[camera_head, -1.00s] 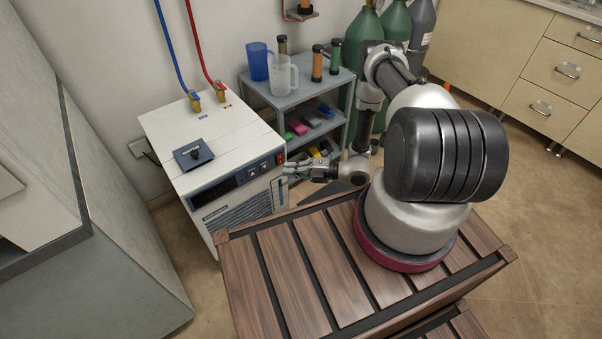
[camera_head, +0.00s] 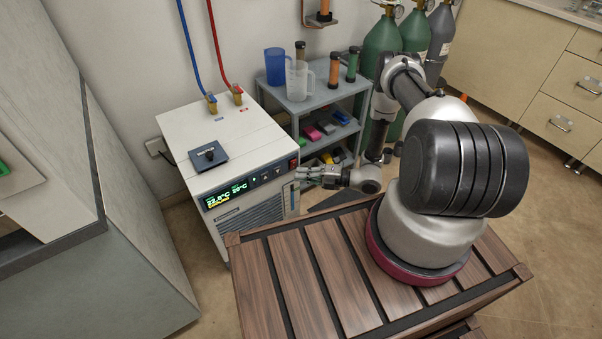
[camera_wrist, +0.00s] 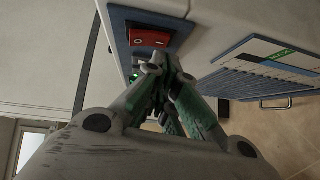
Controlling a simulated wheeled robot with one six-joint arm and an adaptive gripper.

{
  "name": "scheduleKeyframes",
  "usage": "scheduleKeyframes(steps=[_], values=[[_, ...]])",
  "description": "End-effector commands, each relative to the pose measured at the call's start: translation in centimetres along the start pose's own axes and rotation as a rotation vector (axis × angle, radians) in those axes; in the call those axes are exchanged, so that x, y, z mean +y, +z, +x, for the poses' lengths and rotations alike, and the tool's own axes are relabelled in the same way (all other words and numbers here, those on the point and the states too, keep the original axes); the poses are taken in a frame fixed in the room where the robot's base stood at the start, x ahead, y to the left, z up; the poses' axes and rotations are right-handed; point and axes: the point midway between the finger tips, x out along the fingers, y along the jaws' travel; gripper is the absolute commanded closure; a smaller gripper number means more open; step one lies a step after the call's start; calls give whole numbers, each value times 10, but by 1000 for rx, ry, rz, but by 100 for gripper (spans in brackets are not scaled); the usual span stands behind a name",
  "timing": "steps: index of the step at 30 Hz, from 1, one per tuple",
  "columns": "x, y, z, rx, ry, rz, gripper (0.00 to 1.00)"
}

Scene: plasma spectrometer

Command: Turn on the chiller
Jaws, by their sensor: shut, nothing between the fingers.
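The chiller (camera_head: 240,139) is a white box with a dark front panel. Its display (camera_head: 227,195) is lit, with green and yellow figures. A red rocker switch (camera_head: 293,163) sits at the right end of the panel; it also shows large at the top of the wrist view (camera_wrist: 150,37). My gripper (camera_head: 300,178) is shut and empty at the chiller's front right edge, just below the switch. In the wrist view its fingertips (camera_wrist: 163,68) are close under the switch; I cannot tell whether they touch it.
A grey shelf cart (camera_head: 318,95) with a blue jug (camera_head: 275,66) and a clear jug (camera_head: 299,80) stands behind my arm. Green gas cylinders (camera_head: 381,45) stand behind it. A large grey cabinet (camera_head: 110,190) is at the left. Blue and red hoses rise from the chiller's top.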

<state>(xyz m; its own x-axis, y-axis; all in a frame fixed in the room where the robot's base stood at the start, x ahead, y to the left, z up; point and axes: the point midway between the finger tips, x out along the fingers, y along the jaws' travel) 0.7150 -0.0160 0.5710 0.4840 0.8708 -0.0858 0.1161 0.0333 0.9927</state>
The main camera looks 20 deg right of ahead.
Motion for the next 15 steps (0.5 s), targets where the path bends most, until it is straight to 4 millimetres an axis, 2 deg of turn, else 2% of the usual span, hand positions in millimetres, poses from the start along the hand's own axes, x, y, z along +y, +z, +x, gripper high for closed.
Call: scheduleKeyframes(steps=[4,9,15], values=[[-8,-20,-17,4,0,4,100],[-14,-17,-58,0,0,0,100],[-21,-17,-95,3,-1,0,100]])
